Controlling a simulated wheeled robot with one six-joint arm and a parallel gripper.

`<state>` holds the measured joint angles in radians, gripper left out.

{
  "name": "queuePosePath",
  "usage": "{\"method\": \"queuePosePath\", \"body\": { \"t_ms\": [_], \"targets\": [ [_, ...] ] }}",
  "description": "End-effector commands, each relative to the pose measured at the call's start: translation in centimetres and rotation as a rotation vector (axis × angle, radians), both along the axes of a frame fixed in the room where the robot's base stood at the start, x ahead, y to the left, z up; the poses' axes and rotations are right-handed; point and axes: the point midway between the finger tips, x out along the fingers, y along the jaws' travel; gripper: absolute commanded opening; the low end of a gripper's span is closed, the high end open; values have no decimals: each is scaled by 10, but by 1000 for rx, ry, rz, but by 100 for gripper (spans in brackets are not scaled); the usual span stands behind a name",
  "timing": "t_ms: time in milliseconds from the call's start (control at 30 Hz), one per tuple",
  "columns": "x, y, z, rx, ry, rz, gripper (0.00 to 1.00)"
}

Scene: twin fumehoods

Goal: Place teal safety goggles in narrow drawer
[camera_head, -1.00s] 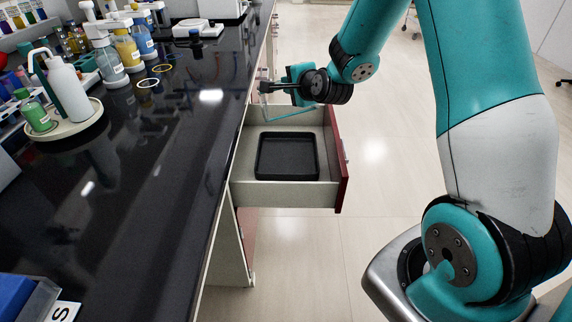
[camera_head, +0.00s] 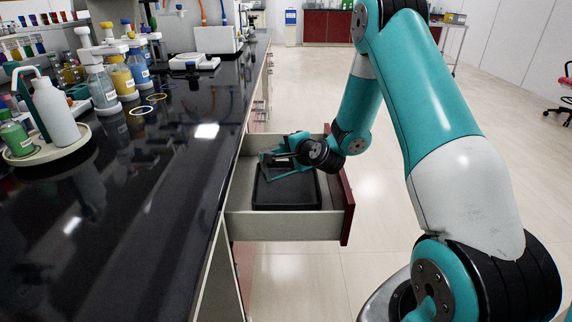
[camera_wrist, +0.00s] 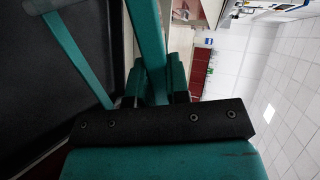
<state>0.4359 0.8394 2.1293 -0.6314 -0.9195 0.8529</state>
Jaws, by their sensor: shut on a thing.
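The teal safety goggles (camera_head: 280,172) are in my gripper (camera_head: 279,160), over the open drawer, in the head view. In the wrist view, a teal strip of the goggles (camera_wrist: 148,45) runs up from between the jaws (camera_wrist: 153,88). My gripper is shut on the goggles. The narrow drawer (camera_head: 283,229) is pulled out, with light walls and a dark red front. A black tray (camera_head: 287,196) lies on its floor, and the goggles hang low over the tray's far part. I cannot tell whether they touch it.
The black worktop (camera_head: 150,220) runs along the left of the drawer. A white bottle (camera_head: 57,113) on a round tray and several reagent bottles (camera_head: 122,75) stand on it. The floor to the right of the drawer is clear.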

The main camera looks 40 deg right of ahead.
Motion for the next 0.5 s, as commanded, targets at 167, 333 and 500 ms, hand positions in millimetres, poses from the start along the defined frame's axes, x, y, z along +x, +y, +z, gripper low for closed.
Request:
{"method": "queuePosePath", "body": {
  "t_ms": [167,333,500],
  "targets": [
    [0,1,-16,0,2,1,0],
    [0,2,-40,1,2,2,0],
    [1,2,-41,-1,0,3,0]
  ]
}}
